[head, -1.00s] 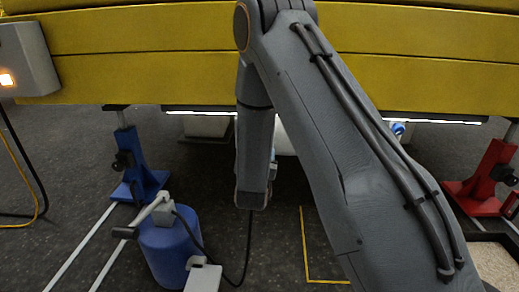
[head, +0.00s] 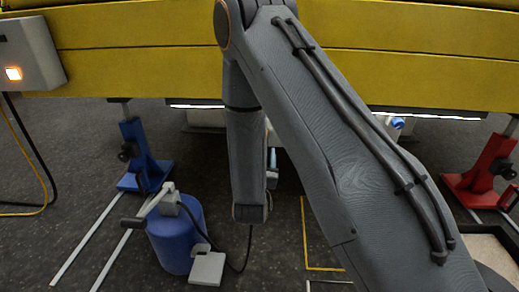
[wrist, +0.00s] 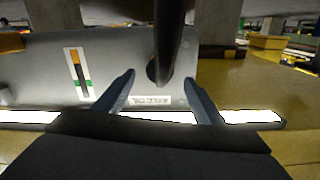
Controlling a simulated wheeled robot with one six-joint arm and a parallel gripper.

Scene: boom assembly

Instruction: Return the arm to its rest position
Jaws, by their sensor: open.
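My gripper (wrist: 158,78) is in the wrist view, with its two fingers spread apart. A dark hose or rod (wrist: 166,40) shows between and beyond the fingertips and ends at a round dark hole. I cannot tell whether a finger touches it. The hole is in a grey housing (wrist: 50,70) with a label reading "AXLE OIL" (wrist: 150,100). In the head view my arm reaches up and then bends down in front of a yellow boom (head: 140,70); the fingers cannot be made out there.
A blue canister (head: 172,245) with a handle and hose stands on the floor at the left. A blue stand (head: 142,165) and a red stand (head: 490,165) flank the arm. A grey box with a lit button (head: 25,55) hangs at the upper left.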

